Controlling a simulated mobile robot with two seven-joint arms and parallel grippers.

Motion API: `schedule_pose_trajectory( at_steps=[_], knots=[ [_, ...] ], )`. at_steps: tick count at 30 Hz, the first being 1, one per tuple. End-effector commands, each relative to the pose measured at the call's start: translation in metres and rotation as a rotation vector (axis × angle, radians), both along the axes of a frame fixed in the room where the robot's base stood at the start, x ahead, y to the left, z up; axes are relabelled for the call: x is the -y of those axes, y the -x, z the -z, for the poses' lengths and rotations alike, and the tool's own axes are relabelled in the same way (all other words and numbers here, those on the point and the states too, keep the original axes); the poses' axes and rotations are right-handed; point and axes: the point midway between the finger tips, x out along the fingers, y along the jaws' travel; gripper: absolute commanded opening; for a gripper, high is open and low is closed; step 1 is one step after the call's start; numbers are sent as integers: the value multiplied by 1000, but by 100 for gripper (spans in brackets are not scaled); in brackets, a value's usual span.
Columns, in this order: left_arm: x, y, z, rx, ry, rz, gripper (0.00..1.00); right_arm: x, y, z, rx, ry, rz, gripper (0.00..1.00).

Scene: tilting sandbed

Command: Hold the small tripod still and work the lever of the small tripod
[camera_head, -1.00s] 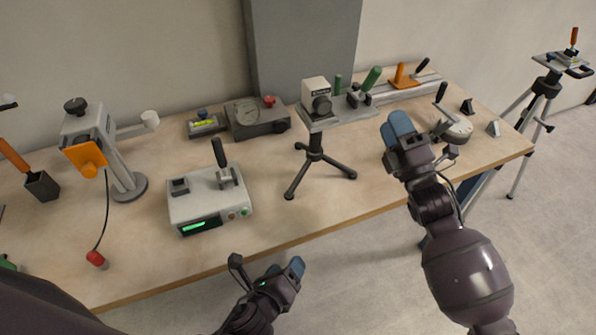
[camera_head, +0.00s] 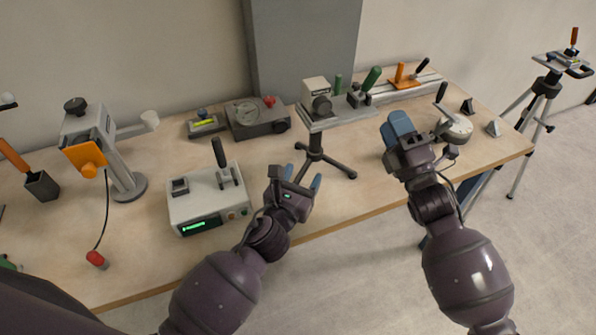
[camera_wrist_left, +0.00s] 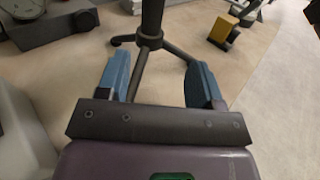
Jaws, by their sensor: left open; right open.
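My left gripper (camera_head: 301,176) is open in front of the tripod's legs, touching nothing that I can see. In the left wrist view the tripod's post (camera_wrist_left: 151,22) rises beyond the spread blue fingers (camera_wrist_left: 158,75). My right gripper (camera_head: 397,127) is open to the right of the tripod, apart from the green lever.
A white box with a black lever (camera_head: 207,198) stands left of my left gripper. A grey gauge box (camera_head: 258,118) is behind it. A round dial device (camera_head: 458,128) lies beyond my right gripper. An orange-based lever on a rail (camera_head: 405,78) is at the back right.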

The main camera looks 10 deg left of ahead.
Motion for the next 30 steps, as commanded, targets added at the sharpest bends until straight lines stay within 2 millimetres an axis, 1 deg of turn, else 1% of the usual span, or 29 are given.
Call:
schedule_pose_trajectory(
  at_steps=[3,8,11,21,27,30],
  knots=[
    [-8,-7,-7,10,28,-12,60,0,0,0,0,0,0,43],
    [-8,-18,-8,12,35,-14,60,0,0,0,0,0,0,43],
    [-6,-31,-8,12,36,-13,60,0,0,0,0,0,0,43],
    [3,-83,-8,12,35,-14,60,0,0,0,0,0,0,43],
    [6,-105,-8,11,35,-14,60,0,0,0,0,0,0,43],
    [6,-111,-8,10,35,-14,60,0,0,0,0,0,0,43]
  ],
)
